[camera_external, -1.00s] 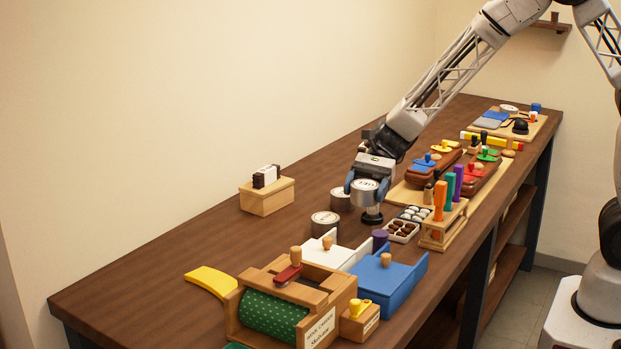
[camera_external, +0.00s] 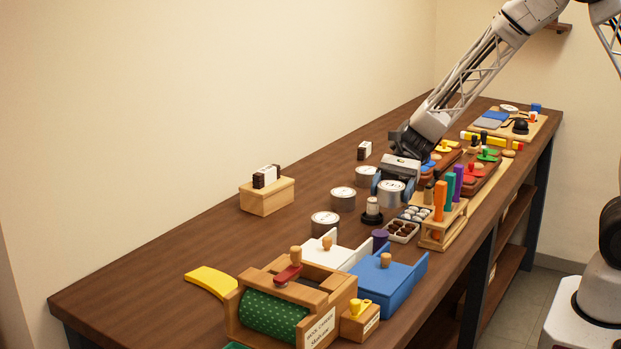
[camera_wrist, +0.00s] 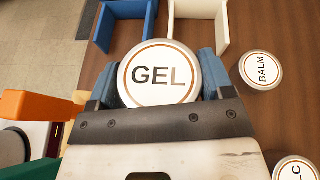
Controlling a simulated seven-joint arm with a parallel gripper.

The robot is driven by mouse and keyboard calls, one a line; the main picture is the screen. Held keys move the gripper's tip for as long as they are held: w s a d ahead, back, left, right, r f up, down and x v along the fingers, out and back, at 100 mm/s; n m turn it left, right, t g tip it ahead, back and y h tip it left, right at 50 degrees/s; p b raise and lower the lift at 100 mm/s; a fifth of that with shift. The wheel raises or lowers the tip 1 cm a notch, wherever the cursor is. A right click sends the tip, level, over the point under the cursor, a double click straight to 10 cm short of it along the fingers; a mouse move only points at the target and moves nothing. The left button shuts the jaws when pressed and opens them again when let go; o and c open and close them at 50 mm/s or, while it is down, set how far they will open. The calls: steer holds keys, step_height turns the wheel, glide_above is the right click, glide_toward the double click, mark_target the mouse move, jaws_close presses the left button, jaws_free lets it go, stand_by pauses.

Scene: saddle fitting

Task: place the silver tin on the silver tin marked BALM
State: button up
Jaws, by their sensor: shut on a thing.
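My gripper (camera_external: 391,187) is shut on a silver tin with a white lid (camera_external: 391,191). In the wrist view this tin reads GEL (camera_wrist: 158,76), with a blue finger on each side. It is held upright above the bench. The silver tin marked BALM (camera_wrist: 261,70) stands apart, to the right of the held tin. By its place near the white tray, it appears to be the nearest standing tin (camera_external: 325,224) in the external view, where its lettering is too small to read.
Another tin, its label partly cut off (camera_wrist: 297,170), and a further tin (camera_external: 366,176) stand in the row. A white tray (camera_wrist: 226,30), blue tray (camera_wrist: 104,30) and wooden rack (camera_external: 437,237) are close.

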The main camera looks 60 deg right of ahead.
glide_above(325, 217)
steer(key=shift+a+f, duration=0.1)
steer(key=shift+f, duration=0.6)
steer(key=shift+s, duration=0.1)
steer(key=shift+f, duration=1.8)
steer(key=o, duration=1)
steer(key=shift+f, duration=0.15)
steer(key=shift+o, duration=0.2)
